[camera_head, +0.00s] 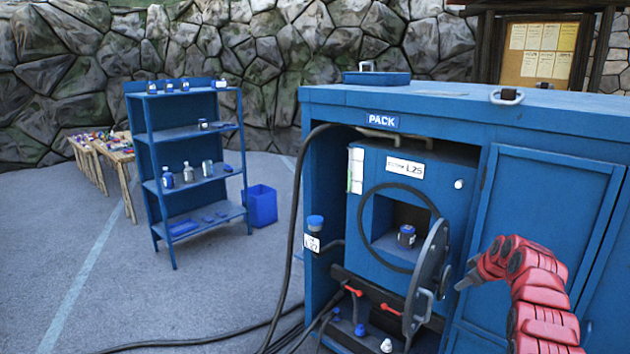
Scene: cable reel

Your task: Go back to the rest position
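My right arm is red and comes in from the lower right. Its gripper (467,275) is just right of the round open door (428,280) of a blue chamber (415,170) marked L25. The two dark fingertips look apart, with nothing seen between them. Whether the gripper touches the door cannot be told. A small dark jar with a blue lid (406,236) stands inside the chamber opening. My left gripper is not in view.
A large blue cabinet labelled PACK (384,121) surrounds the chamber. Red-handled valves (390,309) and black cables (291,240) are below and left of it. A blue shelf (158,200) with bottles, a blue bin (261,206) and wooden tables (118,155) stand left. The left floor is mostly clear.

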